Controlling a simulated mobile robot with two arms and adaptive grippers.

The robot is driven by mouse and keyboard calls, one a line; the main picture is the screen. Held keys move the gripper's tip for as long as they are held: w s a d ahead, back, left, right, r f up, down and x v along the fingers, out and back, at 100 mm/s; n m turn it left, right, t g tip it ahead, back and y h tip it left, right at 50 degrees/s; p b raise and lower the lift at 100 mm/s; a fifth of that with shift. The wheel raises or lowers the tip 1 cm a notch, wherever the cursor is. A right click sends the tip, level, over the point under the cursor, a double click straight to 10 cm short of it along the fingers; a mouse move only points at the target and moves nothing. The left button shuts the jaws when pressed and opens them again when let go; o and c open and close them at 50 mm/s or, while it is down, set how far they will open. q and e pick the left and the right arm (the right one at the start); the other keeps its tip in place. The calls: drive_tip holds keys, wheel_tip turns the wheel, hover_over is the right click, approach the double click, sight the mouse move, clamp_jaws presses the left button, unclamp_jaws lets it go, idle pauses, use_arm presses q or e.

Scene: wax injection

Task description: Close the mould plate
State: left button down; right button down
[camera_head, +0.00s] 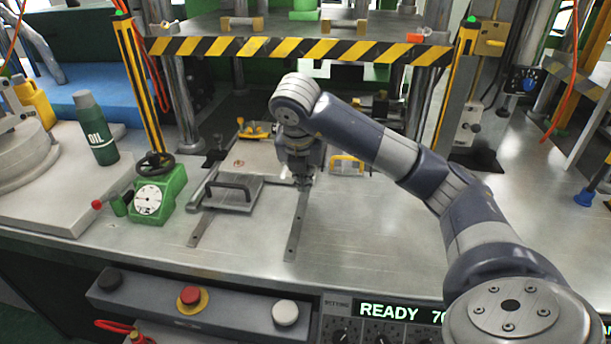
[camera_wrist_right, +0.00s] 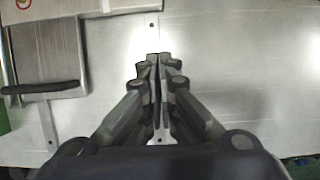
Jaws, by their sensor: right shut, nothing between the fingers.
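A flat grey metal plate with a black bar handle (camera_head: 232,187) lies low on the bench between two dark strips; I take it to be the mould plate (camera_head: 243,202). In the right wrist view the plate (camera_wrist_right: 45,48) and its black handle (camera_wrist_right: 40,88) are at the upper left. My right gripper (camera_head: 303,182) points down just right of the plate, apart from the handle. In the right wrist view its fingers (camera_wrist_right: 154,60) are together with nothing between them. My right wrist hides part of the area behind. My left gripper is not in view.
A yellow handle (camera_head: 256,130) is behind the plate, another (camera_head: 346,161) to the right of my wrist. A green gauge with a handwheel (camera_head: 155,195) stands left of the plate. A striped press beam (camera_head: 300,48) spans above. The bench front right is clear.

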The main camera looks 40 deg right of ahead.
drive_tip(key=x, duration=0.7)
drive_tip(key=shift+w+d+f+p, duration=0.15)
drive_tip(key=shift+d+p, duration=0.15)
drive_tip(key=shift+p, duration=0.05)
drive_tip(key=shift+w+d, duration=0.8)
drive_tip(key=shift+w+d+p, duration=0.35)
drive_tip(key=shift+w+d, duration=0.05)
drive_tip(key=shift+d, duration=0.1)
drive_tip(key=shift+d, duration=0.1)
